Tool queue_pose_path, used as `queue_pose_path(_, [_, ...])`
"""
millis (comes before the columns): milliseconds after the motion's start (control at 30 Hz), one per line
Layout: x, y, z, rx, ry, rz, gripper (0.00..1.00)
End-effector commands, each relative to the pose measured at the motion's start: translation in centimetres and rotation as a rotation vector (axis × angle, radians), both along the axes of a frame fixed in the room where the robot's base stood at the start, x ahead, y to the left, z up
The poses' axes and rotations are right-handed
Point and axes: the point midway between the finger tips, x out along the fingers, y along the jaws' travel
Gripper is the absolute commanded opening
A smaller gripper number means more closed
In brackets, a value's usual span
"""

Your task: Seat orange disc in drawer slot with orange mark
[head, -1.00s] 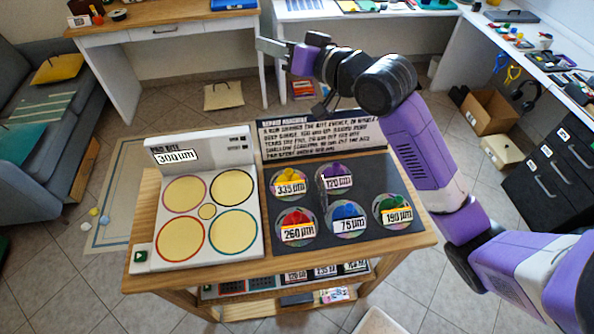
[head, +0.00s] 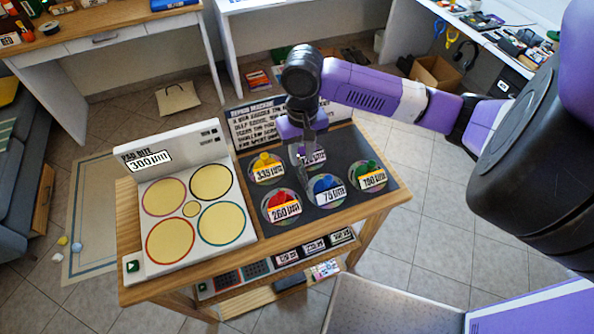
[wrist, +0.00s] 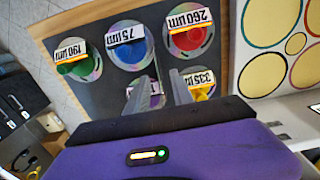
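No orange disc is clear to me in these views. Labelled discs with coloured knobs lie on the dark board: yellow (head: 266,168), red (head: 281,206), blue (head: 325,189), green (head: 367,175) and a purple one (wrist: 146,92) mostly hidden behind my gripper in the head view. My gripper (head: 304,158) points down over the board by the purple disc. In the wrist view its two fingers (wrist: 161,73) are apart, with nothing held between them. A low shelf or drawer front (head: 272,264) with labelled slots sits under the tabletop; an orange mark cannot be made out.
A white panel (head: 193,209) with several ringed yellow circles stands left of the board, with a 300 µm display behind it. A sign (head: 252,124) stands at the board's back edge. A grey surface (head: 385,308) is at the bottom.

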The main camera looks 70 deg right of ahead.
Motion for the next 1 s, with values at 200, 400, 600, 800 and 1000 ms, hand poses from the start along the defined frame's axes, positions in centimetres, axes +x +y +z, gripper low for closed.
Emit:
queue_pose_path(200, [0.0, 0.0, -2.1, 0.001, -0.001, -0.001, 0.28])
queue_pose_path(400, [-0.2, -0.1, -4.5, 0.001, -0.001, -0.001, 0.28])
queue_pose_path(600, [-0.2, -0.1, -7.0, 0.0, -0.003, 0.0, 0.28])
queue_pose_path(800, [-0.2, -0.1, -7.3, -0.001, -0.005, 0.001, 0.28])
queue_pose_path(1000, [-0.2, -0.1, -7.3, 0.0, -0.006, 0.001, 0.05])
